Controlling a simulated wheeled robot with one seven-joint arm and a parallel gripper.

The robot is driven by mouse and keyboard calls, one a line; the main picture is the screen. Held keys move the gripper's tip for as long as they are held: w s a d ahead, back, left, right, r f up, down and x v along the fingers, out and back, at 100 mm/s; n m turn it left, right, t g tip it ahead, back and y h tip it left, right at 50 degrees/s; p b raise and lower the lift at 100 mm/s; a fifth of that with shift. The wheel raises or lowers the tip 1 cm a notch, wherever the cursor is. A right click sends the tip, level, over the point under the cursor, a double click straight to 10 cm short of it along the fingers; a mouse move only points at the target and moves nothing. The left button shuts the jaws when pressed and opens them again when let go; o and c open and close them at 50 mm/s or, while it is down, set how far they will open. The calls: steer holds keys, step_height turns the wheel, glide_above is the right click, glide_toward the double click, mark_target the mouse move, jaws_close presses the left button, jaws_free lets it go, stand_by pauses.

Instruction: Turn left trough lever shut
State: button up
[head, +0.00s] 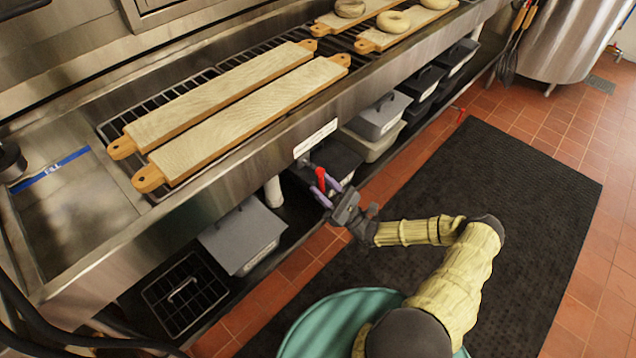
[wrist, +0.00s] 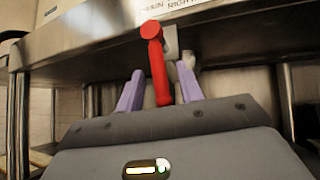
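A red lever (head: 320,176) sits under the front edge of the steel counter, below a white label (head: 315,138). In the wrist view the red lever (wrist: 157,66) hangs almost straight down from a round pivot beside a grey metal fitting (wrist: 172,42). My gripper (head: 325,187) is at the lever. In the wrist view its purple fingers (wrist: 160,84) are spread, one on each side of the lever, with visible gaps. The lever's lower end is hidden behind the gripper body.
The counter carries long wooden boards (head: 235,113) on a rack and bagels (head: 393,21) at the back. Grey bins (head: 243,236) and a wire rack (head: 185,294) stand below. A black mat (head: 510,185) covers clear floor to the right. The wrist-view label (wrist: 165,8) partly reads "RIGHT".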

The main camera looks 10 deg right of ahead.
steer(key=b+v, duration=0.6)
steer(key=v, duration=0.9)
steer(key=shift+b, duration=0.35)
steer(key=shift+d+r+n+g, duration=0.1)
steer(key=shift+r+n+g, duration=0.2)
steer(key=shift+r, duration=0.05)
steer(key=c, duration=0.6)
steer(key=d+r+n+g+p, duration=0.1)
steer(key=r+n+g+p, duration=0.1)
steer(key=n, duration=0.1)
steer(key=w+r+n+g+p, duration=0.1)
steer(key=r+n+g+p, duration=0.1)
steer(key=n, duration=0.2)
steer(key=w+d+r+n+g+p, duration=0.1)
steer(key=r+n+g+p, duration=0.1)
steer(key=n, duration=0.1)
steer(key=shift+d+r+h+p, duration=0.1)
steer(key=shift+d+h+p, duration=0.25)
steer(key=shift+h, duration=0.05)
jaws_close()
steer(key=w+d+r+n+g+h+p, duration=0.2)
steer(key=d+r+n+g+h+p, duration=0.1)
steer(key=n, duration=0.7)
step_height(320, 180, up, 3)
steer(key=shift+w+d+h+p, duration=0.35)
steer(key=shift+d+h+p, duration=0.25)
steer(key=shift+d+p, duration=0.4)
